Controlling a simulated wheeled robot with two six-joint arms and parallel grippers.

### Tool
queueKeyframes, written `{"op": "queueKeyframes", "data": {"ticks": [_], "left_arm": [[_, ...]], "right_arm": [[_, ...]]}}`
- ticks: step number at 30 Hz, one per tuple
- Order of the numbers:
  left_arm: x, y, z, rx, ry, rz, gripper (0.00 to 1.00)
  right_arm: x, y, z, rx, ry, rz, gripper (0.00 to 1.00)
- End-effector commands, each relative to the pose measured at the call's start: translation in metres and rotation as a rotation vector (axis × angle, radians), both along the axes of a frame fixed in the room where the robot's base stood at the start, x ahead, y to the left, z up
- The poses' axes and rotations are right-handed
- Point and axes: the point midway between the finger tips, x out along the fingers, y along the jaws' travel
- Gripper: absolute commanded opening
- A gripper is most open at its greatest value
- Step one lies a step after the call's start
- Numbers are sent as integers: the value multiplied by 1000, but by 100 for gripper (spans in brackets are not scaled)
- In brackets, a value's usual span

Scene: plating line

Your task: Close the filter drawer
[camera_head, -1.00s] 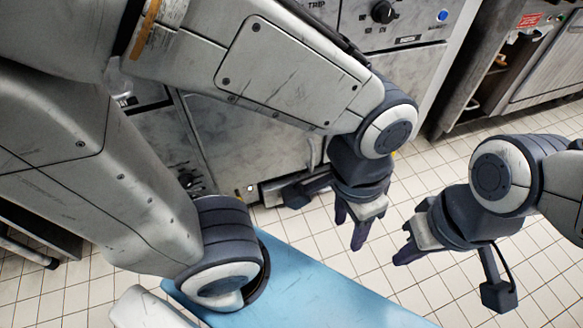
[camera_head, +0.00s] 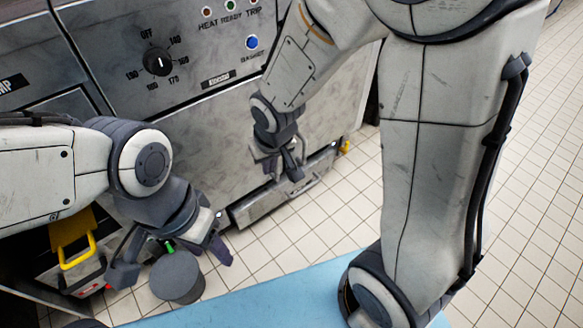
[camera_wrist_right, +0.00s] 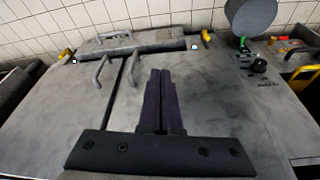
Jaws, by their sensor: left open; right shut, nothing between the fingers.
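The filter drawer (camera_head: 262,203) is a long, low grey metal front with a bar handle at the foot of the fryer cabinet (camera_head: 205,135). The drawer also shows at the top of the right wrist view (camera_wrist_right: 150,44). My right gripper (camera_head: 292,172) is shut and empty in front of the cabinet, close to the drawer in the head view. Its dark fingers (camera_wrist_right: 160,82) point towards the drawer in the wrist view, apart from the handle. My left gripper (camera_head: 222,246) is open and empty, left of the drawer.
A round grey cylinder (camera_head: 177,278) and a yellow handle (camera_head: 78,250) are at lower left, near my left gripper. A dial (camera_head: 158,62) and blue button (camera_head: 252,43) are on the cabinet. Tiled floor (camera_head: 330,215) is clear before the drawer.

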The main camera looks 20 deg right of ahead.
Motion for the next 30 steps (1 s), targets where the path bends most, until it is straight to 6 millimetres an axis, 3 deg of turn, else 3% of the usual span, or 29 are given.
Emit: {"op": "queueKeyframes", "data": {"ticks": [1,3,7,11,15,18,21,26,30], "left_arm": [[0,0,-10,0,0,0,55],[0,0,-16,0,0,0,55],[0,0,-27,0,0,0,55],[0,0,-39,0,0,0,55],[0,0,-49,0,0,0,55],[0,0,-55,0,0,0,55],[0,0,-58,0,0,0,55],[0,0,-62,0,0,0,55],[0,0,-69,0,0,0,55]], "right_arm": [[25,-22,-32,19,-23,-88,0],[58,-47,-64,68,-75,-197,0],[98,-97,-128,204,-154,-385,0],[112,-142,-194,398,-212,-574,0],[105,-177,-253,647,-260,-772,0],[92,-192,-280,818,-285,-890,0],[81,-199,-296,954,-304,-976,0],[72,-204,-305,1067,-322,-1040,0],[80,-200,-313,1085,-324,-1045,0]]}}
